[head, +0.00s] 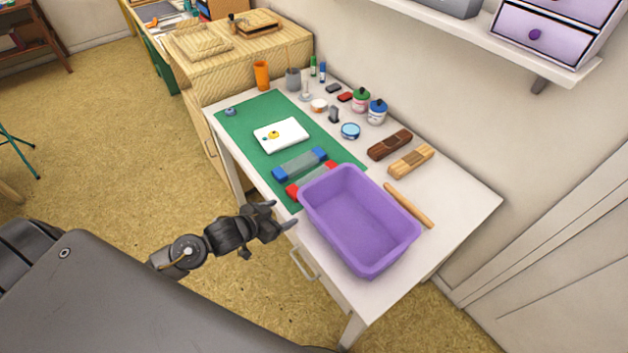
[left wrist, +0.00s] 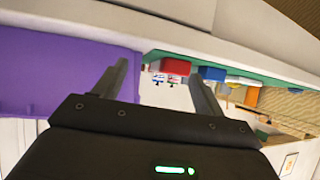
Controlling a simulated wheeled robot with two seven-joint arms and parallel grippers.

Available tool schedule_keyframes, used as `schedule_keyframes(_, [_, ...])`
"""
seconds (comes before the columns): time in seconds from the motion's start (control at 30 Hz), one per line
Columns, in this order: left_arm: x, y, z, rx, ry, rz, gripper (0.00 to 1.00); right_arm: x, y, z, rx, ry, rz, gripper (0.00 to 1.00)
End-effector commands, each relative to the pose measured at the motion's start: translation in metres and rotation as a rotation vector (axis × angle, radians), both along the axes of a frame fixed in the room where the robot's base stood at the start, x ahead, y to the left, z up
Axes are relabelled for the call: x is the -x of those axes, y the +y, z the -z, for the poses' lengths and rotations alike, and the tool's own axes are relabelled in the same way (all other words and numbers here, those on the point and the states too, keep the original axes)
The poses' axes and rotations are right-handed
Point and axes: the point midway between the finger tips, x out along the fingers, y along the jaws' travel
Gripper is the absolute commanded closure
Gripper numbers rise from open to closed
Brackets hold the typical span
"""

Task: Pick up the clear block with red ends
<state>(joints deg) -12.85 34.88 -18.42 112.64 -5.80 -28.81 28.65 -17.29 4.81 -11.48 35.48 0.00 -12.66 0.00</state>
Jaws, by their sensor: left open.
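The clear block with red ends (head: 313,179) lies on the green mat (head: 240,120), close beside the purple bin (head: 345,245), whose rim hides part of it. Its near red end also shows in the left wrist view (left wrist: 177,67), beyond the fingers. A similar clear block with blue ends (head: 300,163) lies next to it on the mat. My left gripper (head: 284,213) is open and empty, off the table's near edge and short of the red-ended block. In the left wrist view its fingers (left wrist: 157,75) are spread apart. My right gripper is not in view.
A white pad (head: 294,139) with a small yellow item lies on the mat. Ink bottles (head: 377,112), a brown stamp block (head: 390,144), a tan one (head: 411,161) and a wooden roller (head: 408,205) stand along the back. The table's near edge lies between gripper and mat.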

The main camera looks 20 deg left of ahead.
Motion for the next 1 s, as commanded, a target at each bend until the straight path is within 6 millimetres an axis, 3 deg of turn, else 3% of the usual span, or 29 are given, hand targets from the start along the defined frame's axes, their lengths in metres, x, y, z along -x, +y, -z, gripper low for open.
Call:
schedule_keyframes(0.2, [-0.029, 0.022, -0.012, 0.062, -0.089, 0.087, 0.29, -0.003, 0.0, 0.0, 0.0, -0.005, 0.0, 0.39])
schedule_keyframes(0.37, [-0.037, 0.03, -0.018, 0.094, -0.114, 0.122, 0.29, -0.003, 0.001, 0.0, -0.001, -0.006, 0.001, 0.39])
schedule_keyframes(0.53, [-0.041, 0.028, -0.017, 0.101, -0.117, 0.124, 0.29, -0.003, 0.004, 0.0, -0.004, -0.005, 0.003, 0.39])
schedule_keyframes(0.8, [-0.074, 0.013, -0.003, 0.1, -0.117, 0.123, 0.29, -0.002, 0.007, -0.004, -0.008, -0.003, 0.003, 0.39])
schedule_keyframes(1.0, [-0.084, 0.007, 0.003, 0.098, -0.116, 0.124, 0.29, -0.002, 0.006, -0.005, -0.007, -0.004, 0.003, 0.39])
